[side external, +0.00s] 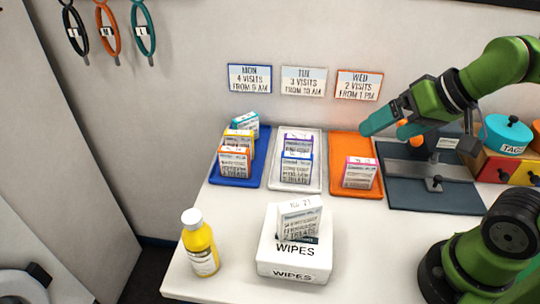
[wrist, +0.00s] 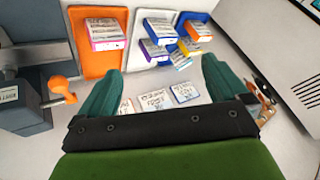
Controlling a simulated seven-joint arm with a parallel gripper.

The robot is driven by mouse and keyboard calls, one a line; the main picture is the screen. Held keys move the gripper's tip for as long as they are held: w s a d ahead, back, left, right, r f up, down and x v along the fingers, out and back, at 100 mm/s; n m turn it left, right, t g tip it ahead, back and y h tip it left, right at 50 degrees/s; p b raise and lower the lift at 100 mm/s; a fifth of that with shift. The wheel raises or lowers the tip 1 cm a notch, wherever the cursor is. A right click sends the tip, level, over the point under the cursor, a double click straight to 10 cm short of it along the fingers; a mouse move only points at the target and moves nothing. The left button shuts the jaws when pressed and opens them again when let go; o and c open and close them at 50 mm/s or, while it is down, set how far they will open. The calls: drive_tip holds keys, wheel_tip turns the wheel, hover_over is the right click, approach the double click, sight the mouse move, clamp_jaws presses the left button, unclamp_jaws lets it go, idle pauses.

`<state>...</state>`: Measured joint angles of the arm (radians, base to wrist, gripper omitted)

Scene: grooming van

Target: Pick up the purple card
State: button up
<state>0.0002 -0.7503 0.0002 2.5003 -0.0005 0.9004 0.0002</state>
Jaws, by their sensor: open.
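The purple card (side external: 298,142) stands upright in the white tray (side external: 313,183), in the middle of the three trays. A blue-edged card (side external: 297,168) stands in front of it and hides its lower part.
The blue tray (side external: 262,145) holds orange, yellow and teal cards. The orange tray (side external: 345,145) holds a pink-edged card (side external: 360,172). A grey device (side external: 420,190) stands at right. A wipes box (side external: 292,258) with a card in its top and a yellow bottle (side external: 200,245) stand in front.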

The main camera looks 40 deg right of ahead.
drive_tip(key=shift+c, duration=0.5)
drive_tip(key=c, duration=0.7)
drive_tip(key=m+g+y, duration=0.3)
drive_tip(key=m, duration=2)
approach(295, 144)
drive_tip(key=x, duration=0.2)
drive_tip(key=d+x, duration=0.1)
drive_tip(key=x, duration=0.2)
drive_tip(key=shift+w+a+f, duration=0.1)
drive_tip(key=shift+w+f, duration=0.15)
drive_tip(key=shift+f, duration=0.15)
drive_tip(key=shift+w+x, duration=0.2)
drive_tip(key=shift+x, duration=2.4)
